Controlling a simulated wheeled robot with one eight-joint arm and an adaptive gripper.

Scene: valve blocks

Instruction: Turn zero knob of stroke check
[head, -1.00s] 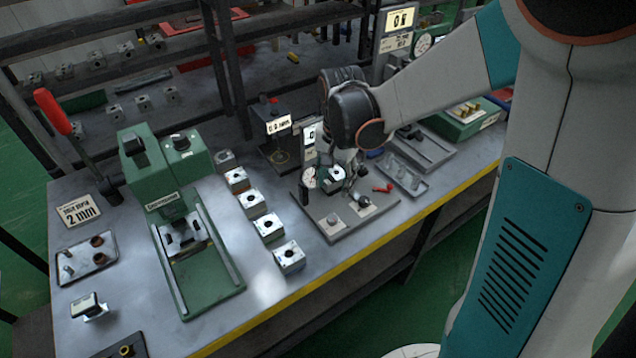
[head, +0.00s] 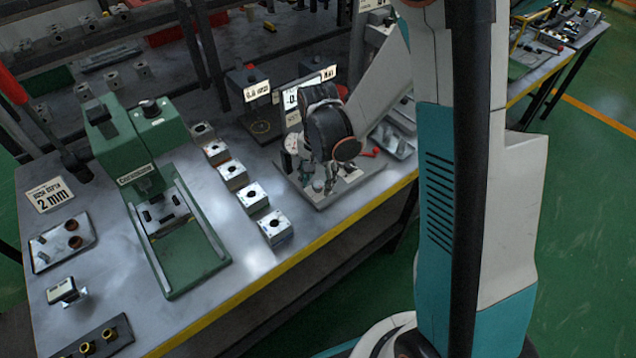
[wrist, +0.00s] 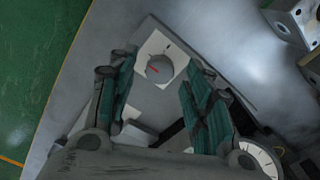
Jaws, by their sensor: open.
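In the wrist view a round grey knob (wrist: 158,69) with a red line on its top sits on a white plate (wrist: 148,45) with a short dark mark beside it. My gripper (wrist: 158,82) is open, one finger on each side of the knob. No contact with the knob shows, and I cannot tell how high the fingers are above it. The grey stroke check base (head: 372,178) shows in the head view, with my gripper (head: 328,180) low over its front left part. The arm hides much of the fixture there. A dial gauge (wrist: 258,158) shows at the lower right of the wrist view.
A row of valve blocks (head: 252,197) stands left of the fixture, with a green press (head: 180,240) beyond it. A red-handled item (head: 370,153) lies near the base's right side. The yellow bench edge (head: 330,237) is in front.

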